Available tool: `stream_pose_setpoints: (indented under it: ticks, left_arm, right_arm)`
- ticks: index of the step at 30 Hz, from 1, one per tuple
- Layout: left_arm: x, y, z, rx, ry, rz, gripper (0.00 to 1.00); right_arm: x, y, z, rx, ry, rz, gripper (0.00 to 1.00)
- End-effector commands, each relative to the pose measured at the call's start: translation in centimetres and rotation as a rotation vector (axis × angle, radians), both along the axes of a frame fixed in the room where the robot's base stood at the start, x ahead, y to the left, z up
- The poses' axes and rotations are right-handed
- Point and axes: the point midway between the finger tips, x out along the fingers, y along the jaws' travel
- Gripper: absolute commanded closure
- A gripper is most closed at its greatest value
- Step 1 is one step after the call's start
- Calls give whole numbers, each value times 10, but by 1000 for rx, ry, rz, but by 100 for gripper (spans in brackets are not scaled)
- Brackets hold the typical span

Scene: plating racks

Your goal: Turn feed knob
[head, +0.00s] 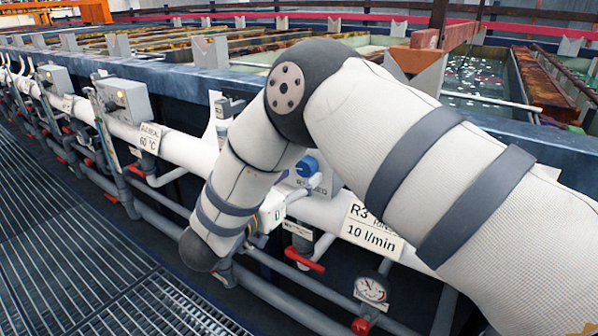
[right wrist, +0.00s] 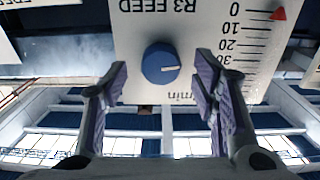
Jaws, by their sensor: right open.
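The blue round feed knob (right wrist: 161,64) sits on a pale panel marked R3 FEED (right wrist: 150,25), seen upside down in the right wrist view. A white mark on the knob points to the picture's right. The panel's scale runs from 0 to beyond 30, with a red pointer (right wrist: 278,14) near 0. My right gripper (right wrist: 163,78) is open, with one finger on each side of the knob and visible gaps to it. In the head view the blue knob (head: 307,166) shows beside my right arm, which hides most of the panel and the hand. My left gripper is not in view.
White and grey pipes run along the tank front, with red valve handles (head: 305,260) and a round gauge (head: 371,290) below. A sign (head: 372,232) reads R3, 10 l/min. Grey control boxes (head: 124,99) stand farther left. A grated walkway (head: 70,250) lies clear at left.

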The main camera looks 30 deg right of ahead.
Motion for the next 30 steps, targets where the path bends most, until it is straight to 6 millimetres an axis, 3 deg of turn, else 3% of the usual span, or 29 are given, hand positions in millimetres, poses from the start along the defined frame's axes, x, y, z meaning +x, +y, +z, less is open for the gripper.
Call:
stream_pose_setpoints:
  ticks: [4, 12, 19, 23, 30]
  left_arm:
    - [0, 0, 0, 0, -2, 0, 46]
    - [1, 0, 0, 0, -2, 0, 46]
    - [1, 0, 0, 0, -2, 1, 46]
    - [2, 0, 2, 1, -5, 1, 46]
    - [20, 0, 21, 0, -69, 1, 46]
  right_arm:
    - [6, -15, 0, 0, -1, 0, 46]
    - [8, -18, 0, 0, 0, 2, 46]
    - [7, -17, 0, 0, 0, 2, 95]
    - [7, -17, 0, 5, -11, 2, 95]
    - [7, -17, 6, 128, -310, 1, 95]
